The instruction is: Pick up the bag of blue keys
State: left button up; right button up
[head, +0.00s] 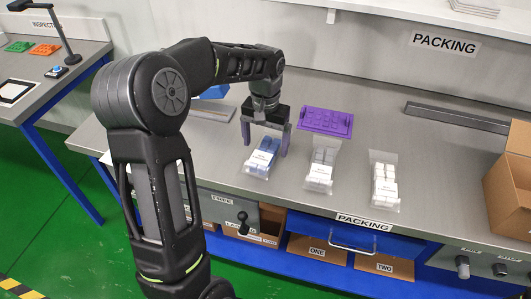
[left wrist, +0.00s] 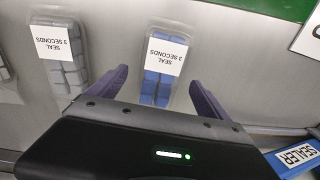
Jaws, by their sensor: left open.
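The bag of blue keys (head: 262,157) lies on the grey packing table, clear with a white label. My left gripper (head: 266,145) is just above it with its fingers apart, one to each side of the bag. In the left wrist view the bag of blue keys (left wrist: 164,65) lies beyond and between the two purple-grey fingers of my left gripper (left wrist: 160,95); I cannot tell whether they touch it. The bag's near end is hidden behind the gripper body. My right gripper is not in view.
A bag of grey keys (head: 320,170) and a bag of white keys (head: 384,181) lie to the right. A purple tray (head: 325,121) is behind them. A cardboard box (head: 510,180) stands at the right edge. A blue sealer (left wrist: 295,158) shows in the left wrist view.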

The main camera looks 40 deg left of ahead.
aim_at(265, 150)
pick_arm(q)
jog(key=shift+f, duration=1.55)
jog(key=c, duration=1.7)
